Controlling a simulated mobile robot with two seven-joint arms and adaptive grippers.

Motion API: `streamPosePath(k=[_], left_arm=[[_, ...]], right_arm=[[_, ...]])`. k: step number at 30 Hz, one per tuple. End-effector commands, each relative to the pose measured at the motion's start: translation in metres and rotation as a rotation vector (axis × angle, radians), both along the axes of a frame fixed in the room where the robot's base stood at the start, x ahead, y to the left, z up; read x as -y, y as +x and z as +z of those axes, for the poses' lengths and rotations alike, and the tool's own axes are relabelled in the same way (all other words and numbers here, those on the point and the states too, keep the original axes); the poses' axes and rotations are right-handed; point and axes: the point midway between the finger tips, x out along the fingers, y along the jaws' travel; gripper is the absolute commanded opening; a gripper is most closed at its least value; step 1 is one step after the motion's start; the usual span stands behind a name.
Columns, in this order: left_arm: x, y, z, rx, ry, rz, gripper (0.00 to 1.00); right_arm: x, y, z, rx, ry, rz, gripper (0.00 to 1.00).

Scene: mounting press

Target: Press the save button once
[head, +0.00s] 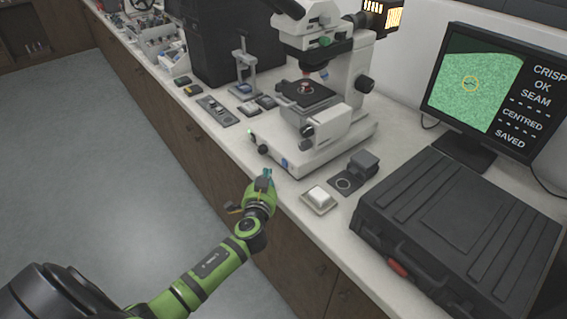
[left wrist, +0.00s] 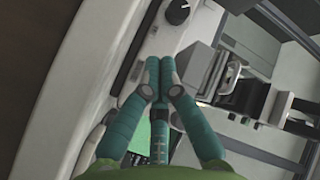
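The white microscope (head: 325,145) stands on the counter, with a small blue mark (head: 284,163) on its base front. A pale square push-pad (head: 319,199) sits on the counter to the right of the base. I see no readable label that tells which is the save button. The monitor (head: 478,92) reads CRISP, OK, SEAM, CENTRED and SAVED. My left gripper (head: 267,174) is at the counter's front edge, left of the pad and in front of the microscope base. In the left wrist view its teal fingers (left wrist: 160,66) are together with nothing between them. My right gripper is out of view.
A black ridged case (head: 460,228) fills the counter's right front. A dark plate with a ring and block (head: 354,176) lies behind the pad. Several small devices, a stand (head: 245,70) and trays line the counter to the left. The floor (head: 90,160) is clear.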

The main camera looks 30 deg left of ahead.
Motion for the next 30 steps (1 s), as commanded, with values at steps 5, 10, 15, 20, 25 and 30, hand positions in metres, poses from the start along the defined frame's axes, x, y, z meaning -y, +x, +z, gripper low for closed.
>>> streamPosePath(k=[5,10,15,20,25,30], left_arm=[[-0.007,-0.016,0.0,-0.001,0.001,0.0,0.0],[-0.009,-0.021,0.0,0.001,0.0,0.001,0.0],[-0.009,-0.021,0.0,0.001,0.0,0.001,0.0],[-0.009,-0.021,0.0,0.0,0.0,0.0,0.0],[-0.009,-0.021,0.0,0.0,0.0,0.0,0.0],[-0.009,-0.021,0.0,0.0,0.0,0.0,0.0]], right_arm=[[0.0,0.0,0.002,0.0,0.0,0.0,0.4],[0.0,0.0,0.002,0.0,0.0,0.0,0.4],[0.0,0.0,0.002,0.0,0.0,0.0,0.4],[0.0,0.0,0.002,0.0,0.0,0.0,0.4],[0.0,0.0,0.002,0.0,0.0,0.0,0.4],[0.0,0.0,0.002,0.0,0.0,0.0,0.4]])
